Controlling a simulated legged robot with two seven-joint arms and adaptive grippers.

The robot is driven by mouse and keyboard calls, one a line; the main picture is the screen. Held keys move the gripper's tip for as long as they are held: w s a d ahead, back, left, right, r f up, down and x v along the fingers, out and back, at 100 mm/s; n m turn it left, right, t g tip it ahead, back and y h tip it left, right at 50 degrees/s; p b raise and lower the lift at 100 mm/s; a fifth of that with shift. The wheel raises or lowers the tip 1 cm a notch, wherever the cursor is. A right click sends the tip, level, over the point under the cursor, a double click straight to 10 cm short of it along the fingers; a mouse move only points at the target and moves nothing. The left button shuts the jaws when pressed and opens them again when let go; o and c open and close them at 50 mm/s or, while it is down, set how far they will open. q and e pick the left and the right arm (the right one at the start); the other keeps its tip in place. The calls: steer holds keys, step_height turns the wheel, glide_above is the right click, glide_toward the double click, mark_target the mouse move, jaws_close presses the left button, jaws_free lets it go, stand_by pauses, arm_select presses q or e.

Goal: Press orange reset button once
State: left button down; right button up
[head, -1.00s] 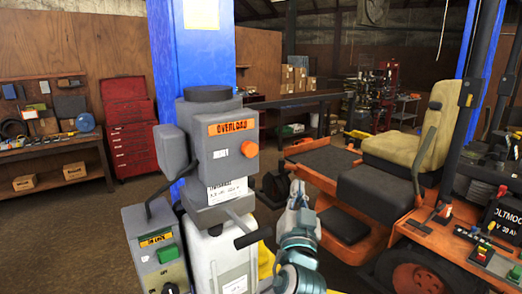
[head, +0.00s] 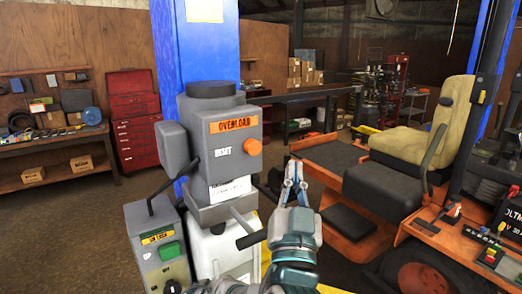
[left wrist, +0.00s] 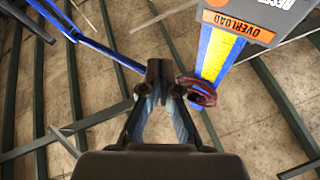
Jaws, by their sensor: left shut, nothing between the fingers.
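The orange reset button (head: 249,146) sticks out from the right part of the grey control box (head: 208,135), under an orange OVERLOAD label (head: 234,123) and beside the word RESET. My left gripper (head: 293,166) is shut and empty, pointing up, to the right of and a little below the button, apart from it in the picture. In the left wrist view the shut fingertips (left wrist: 160,72) show in the middle. The box with its OVERLOAD label (left wrist: 240,24) is at the upper right there, and part of the orange button (left wrist: 216,3) shows at the top edge. My right gripper is not seen.
A blue post (head: 195,45) rises behind the box. A lower grey box with a green button (head: 170,251) stands at the lower left. A red tool chest (head: 136,130) stands further back.

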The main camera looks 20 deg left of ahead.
mark_target(253, 147)
arm_select(q)
steer(key=w+a, duration=0.4)
steer(key=a, duration=0.2)
steer(key=shift+w+a+p, duration=0.15)
steer(key=shift+w+p, duration=0.15)
steer(key=shift+p, duration=0.1)
stand_by(1.2)
steer(key=shift+w+a, duration=0.2)
steer(key=shift+a, duration=0.1)
